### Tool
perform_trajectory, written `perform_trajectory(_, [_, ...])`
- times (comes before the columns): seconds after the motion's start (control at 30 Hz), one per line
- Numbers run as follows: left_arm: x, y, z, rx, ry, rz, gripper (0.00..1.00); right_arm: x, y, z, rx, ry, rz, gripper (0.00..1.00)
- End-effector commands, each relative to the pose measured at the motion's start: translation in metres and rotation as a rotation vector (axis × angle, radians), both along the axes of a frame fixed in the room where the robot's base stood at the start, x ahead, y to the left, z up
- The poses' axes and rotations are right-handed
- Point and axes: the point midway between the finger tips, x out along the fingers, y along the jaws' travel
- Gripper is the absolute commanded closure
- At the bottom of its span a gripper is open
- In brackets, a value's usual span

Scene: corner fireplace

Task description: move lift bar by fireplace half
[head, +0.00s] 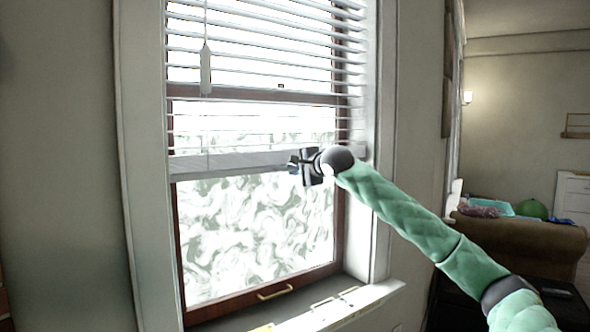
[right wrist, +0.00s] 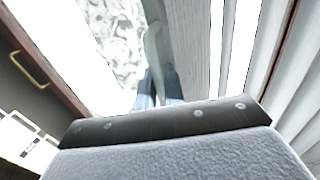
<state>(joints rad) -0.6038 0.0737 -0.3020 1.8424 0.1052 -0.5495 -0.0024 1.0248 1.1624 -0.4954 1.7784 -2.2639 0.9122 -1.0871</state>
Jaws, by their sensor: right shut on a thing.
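The lift bar (head: 230,163) is the wide pale bottom rail of a white slatted window blind (head: 262,50). It hangs level, roughly halfway down the window, with bare glass below it. My right gripper (head: 294,162) is at the bar's right part and is shut on it. In the right wrist view the fingers (right wrist: 158,88) meet the pale grey bar (right wrist: 188,45), and the gripper body hides the lower part of that view. My left gripper is in neither view.
Below is a white sill (head: 345,308) with small flat items on it. A brass handle (head: 275,292) is on the brown lower sash. A cord pull (head: 205,70) hangs before the slats. A brown sofa (head: 525,238) stands at right.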

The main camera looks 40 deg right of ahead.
Motion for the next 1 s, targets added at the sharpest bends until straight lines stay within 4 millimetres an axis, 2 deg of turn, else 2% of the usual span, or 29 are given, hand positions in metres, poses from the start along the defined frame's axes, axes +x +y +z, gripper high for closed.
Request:
perform_trajectory(0.37, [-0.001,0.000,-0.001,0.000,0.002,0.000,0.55,0.000,0.000,-0.001,0.000,0.000,0.001,1.00])
perform_trajectory(0.4, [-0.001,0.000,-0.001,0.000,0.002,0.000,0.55,0.000,0.000,-0.001,0.000,0.000,0.001,0.86])
perform_trajectory(0.47, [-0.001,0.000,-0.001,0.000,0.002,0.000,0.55,0.000,0.000,-0.001,0.000,0.000,0.001,0.74])
perform_trajectory(0.8, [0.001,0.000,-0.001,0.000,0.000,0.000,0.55,-0.002,0.000,0.000,0.000,0.000,0.000,0.73])
perform_trajectory(1.0, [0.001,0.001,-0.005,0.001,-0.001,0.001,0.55,-0.023,-0.001,0.003,-0.001,-0.001,-0.001,0.73])
